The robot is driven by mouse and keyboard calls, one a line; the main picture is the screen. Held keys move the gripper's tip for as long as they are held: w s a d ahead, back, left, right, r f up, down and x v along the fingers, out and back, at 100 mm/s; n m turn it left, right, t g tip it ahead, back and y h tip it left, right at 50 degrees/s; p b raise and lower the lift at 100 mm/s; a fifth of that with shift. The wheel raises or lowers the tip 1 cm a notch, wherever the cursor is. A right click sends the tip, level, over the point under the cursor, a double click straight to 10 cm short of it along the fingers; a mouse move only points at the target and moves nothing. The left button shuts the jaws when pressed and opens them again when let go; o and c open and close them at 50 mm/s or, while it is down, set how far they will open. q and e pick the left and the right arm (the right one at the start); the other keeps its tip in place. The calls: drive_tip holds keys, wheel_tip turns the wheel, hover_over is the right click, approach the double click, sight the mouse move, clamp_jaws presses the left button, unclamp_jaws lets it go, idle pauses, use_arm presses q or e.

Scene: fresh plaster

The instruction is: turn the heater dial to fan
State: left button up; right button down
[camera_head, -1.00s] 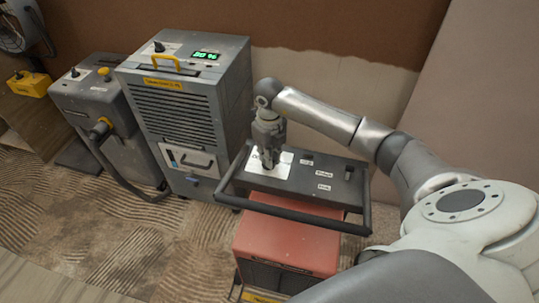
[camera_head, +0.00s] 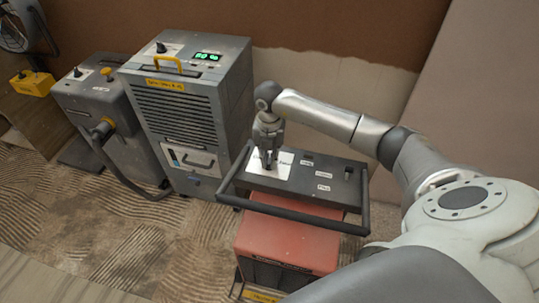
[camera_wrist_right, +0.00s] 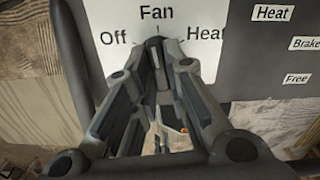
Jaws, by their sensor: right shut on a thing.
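The heater is a red box (camera_head: 290,243) with a dark top panel (camera_head: 335,188) and a black bar frame around it. A white dial plate (camera_head: 284,172) sits at the panel's left. In the right wrist view the plate (camera_wrist_right: 215,65) reads Off, Fan and Heat, with Fan in the middle. My right gripper (camera_head: 271,160) points down over the plate. In the wrist view its fingers (camera_wrist_right: 158,48) are shut on the small dark dial just below the Fan label. The fingers hide most of the dial, so its pointer is unclear. My left gripper is not in view.
Labels Heat (camera_wrist_right: 272,13), Brake (camera_wrist_right: 307,43) and Free (camera_wrist_right: 298,79) lie on the panel to the right. A grey dehumidifier-like cabinet (camera_head: 185,110) with a green display stands close left of the heater. Another grey machine (camera_head: 95,105) with a hose stands farther left.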

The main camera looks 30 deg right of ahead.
sight(269, 159)
drive_tip(key=shift+r+m, duration=0.1)
drive_tip(key=shift+m, duration=0.9)
drive_tip(key=c, duration=1.5)
unclamp_jaws()
drive_tip(key=shift+o, duration=0.2)
wheel_tip(269, 159, up, 12)
